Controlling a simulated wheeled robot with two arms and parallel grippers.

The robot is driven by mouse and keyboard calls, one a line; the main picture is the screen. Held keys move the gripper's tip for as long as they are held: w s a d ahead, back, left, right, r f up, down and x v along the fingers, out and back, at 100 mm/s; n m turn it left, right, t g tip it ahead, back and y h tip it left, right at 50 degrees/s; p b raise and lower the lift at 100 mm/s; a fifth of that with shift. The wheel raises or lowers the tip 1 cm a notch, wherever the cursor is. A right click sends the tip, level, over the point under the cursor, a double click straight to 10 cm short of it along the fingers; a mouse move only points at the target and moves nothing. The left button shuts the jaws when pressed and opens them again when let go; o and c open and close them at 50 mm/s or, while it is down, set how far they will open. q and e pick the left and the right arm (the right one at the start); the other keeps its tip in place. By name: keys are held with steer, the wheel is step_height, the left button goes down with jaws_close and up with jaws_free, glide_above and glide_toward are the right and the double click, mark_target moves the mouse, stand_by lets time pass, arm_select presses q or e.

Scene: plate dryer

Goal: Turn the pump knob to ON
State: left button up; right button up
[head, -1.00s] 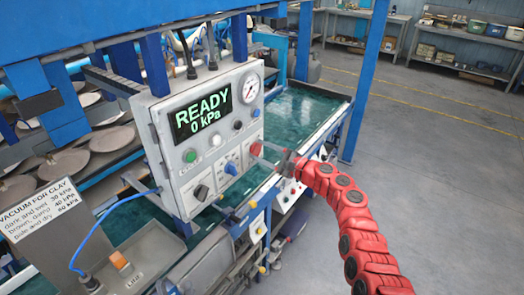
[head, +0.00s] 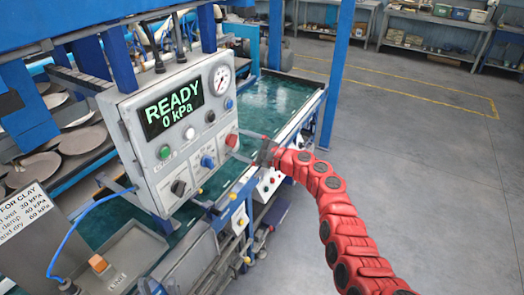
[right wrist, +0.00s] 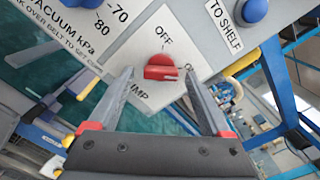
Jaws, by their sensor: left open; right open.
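The red pump knob (head: 231,140) sits at the lower right of the grey control panel (head: 150,172). In the right wrist view the knob (right wrist: 160,68) lies between my finger tips, under the word OFF and above a partly covered PUMP label. A label at its right is mostly hidden by a finger. I cannot tell exactly where the knob points. My right gripper (head: 240,147) is open in front of the knob, its fingers (right wrist: 158,78) on either side; contact is not clear. The display (head: 172,107) reads READY, 0 kPa. My left gripper is not in view.
A blue knob (head: 208,161) and a black knob (head: 178,187) sit left of the red one. A blue button (head: 229,103) and a gauge (head: 220,79) are above. The floor at right is clear.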

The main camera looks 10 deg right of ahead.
steer(key=b+v, duration=0.3)
steer(key=v, duration=1.3)
steer(key=shift+s+d, duration=0.25)
steer(key=shift+d, duration=0.1)
